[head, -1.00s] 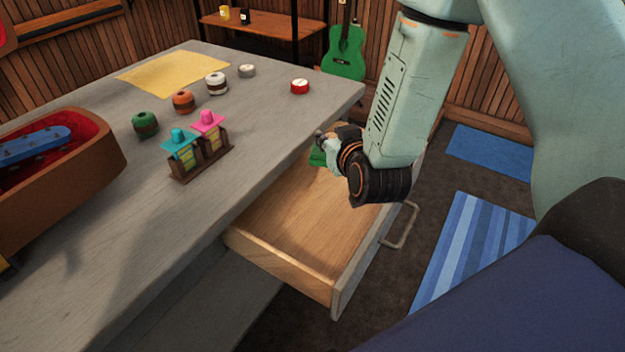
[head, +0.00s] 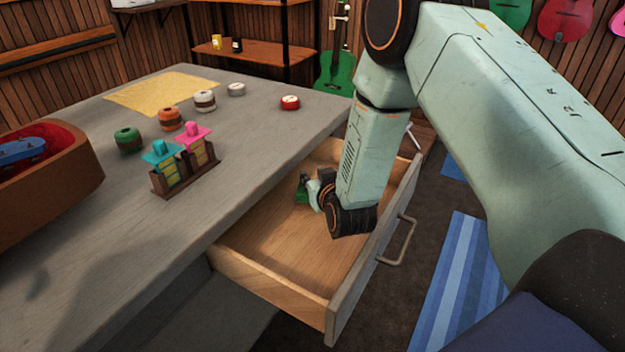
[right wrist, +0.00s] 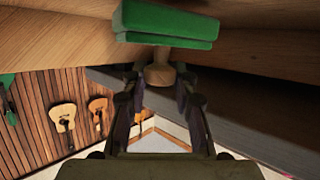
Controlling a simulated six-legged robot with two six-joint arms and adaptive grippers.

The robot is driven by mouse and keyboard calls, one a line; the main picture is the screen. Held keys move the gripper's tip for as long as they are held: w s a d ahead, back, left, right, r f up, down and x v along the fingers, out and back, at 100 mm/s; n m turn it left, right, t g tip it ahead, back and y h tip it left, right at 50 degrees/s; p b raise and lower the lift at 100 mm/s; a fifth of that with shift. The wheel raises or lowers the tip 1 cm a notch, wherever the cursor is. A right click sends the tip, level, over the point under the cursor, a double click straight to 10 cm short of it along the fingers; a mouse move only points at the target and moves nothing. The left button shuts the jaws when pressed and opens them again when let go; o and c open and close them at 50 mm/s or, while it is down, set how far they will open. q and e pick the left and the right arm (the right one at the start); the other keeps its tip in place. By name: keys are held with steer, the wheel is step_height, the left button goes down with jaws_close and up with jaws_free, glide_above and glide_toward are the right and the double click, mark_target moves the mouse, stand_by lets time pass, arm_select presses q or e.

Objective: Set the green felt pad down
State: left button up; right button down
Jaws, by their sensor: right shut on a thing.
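The green felt pad (head: 302,189) shows small in the head view, over the open wooden drawer (head: 285,245) and partly hidden by my right gripper (head: 313,193). In the right wrist view the pad (right wrist: 168,25) is a green block with a round wooden knob (right wrist: 160,74). The fingers of my right gripper (right wrist: 158,88) are shut on the knob, one on each side. The pad is close to the drawer floor; I cannot tell whether it touches. My left gripper is not in view.
The drawer sticks out from the grey workbench (head: 250,130), its front with the handle (head: 398,242) to the right. The front part of the drawer floor is bare. On the bench are a rack (head: 186,178), several small round tins and a red-lined case (head: 60,190).

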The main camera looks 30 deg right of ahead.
steer(key=shift+w+d+f+b, duration=0.25)
steer(key=shift+w+f+b, duration=0.25)
steer(key=shift+w+f, duration=0.3)
steer(key=shift+r, duration=0.2)
steer(key=c, duration=1.1)
jaws_free()
steer(key=shift+f, duration=0.15)
steer(key=shift+o, duration=0.2)
